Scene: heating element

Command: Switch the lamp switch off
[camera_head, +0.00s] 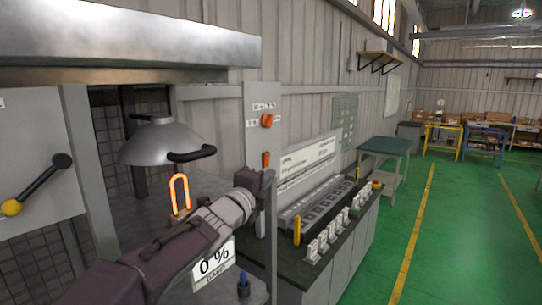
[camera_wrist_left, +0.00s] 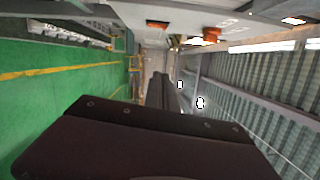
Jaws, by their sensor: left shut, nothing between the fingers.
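A grey upright panel (camera_head: 254,95) stands at the middle of the head view. It carries an upper orange-red rotary switch (camera_head: 267,120) and a lower orange switch (camera_head: 265,159); I cannot read which is the lamp switch. Two orange-red knobs also show in the left wrist view, one (camera_wrist_left: 157,24) left of the other (camera_wrist_left: 207,36). My left gripper (camera_head: 267,178) is shut and empty, just below the lower switch in the head view; contact cannot be told. Its dark fingers (camera_wrist_left: 163,88) point away in the wrist view. My right gripper is out of view.
A metal lamp-like dome (camera_head: 150,144) with a black handle and an orange loop (camera_head: 180,194) are left of my arm. A "0 %" display (camera_head: 214,262) is partly behind it. A dark bench (camera_head: 288,268) with several small blocks stands right. Green floor (camera_head: 460,240) is clear.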

